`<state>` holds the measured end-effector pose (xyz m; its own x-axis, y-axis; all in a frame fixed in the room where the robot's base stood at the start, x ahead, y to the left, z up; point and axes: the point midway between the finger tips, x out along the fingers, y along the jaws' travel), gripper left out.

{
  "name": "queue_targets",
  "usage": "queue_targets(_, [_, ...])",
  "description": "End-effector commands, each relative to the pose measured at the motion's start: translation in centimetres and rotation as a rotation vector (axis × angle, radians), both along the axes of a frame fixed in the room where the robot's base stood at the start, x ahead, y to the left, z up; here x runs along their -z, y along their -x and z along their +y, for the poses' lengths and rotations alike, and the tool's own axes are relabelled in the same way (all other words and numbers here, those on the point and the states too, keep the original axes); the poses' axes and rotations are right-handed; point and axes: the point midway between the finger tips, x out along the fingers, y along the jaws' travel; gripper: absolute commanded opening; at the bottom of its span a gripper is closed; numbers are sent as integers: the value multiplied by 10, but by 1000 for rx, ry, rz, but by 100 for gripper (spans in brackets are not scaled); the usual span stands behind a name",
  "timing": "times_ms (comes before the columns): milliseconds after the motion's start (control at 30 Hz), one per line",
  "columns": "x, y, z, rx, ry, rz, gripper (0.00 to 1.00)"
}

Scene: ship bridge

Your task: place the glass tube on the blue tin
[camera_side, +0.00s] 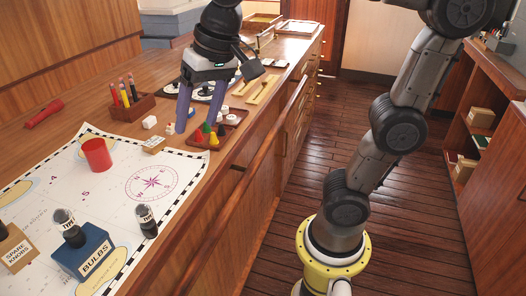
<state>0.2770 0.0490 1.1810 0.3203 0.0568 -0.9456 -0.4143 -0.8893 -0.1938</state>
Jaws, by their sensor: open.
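The blue tin (95,252), marked BULBS, sits on the chart at the lower left. A small glass tube with a dark base and a label (68,224) appears to stand upright on top of the tin. A second similar glass tube (147,220) stands on the chart to the right of the tin. My gripper (197,127) points down over the counter farther back, well away from the tin and both tubes. Its fingers are apart, with nothing held between them.
A red cylinder (97,154) stands on the chart (110,195). A box marked SPARE KNOBS (17,250) is left of the tin. A wooden rail edges the counter.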

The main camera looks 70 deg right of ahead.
Motion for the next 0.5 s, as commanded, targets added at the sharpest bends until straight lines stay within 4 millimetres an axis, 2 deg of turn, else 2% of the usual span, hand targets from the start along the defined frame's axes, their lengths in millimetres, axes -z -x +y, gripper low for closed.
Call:
queue_targets(33, [10,21,-12,-52,25,-31,70])
queue_targets(200, [49,74,-36,-248,132,-118,70])
queue_targets(333, [74,100,-45,-348,197,-157,70])
queue_targets(500, [89,112,-49,-406,238,-177,70])
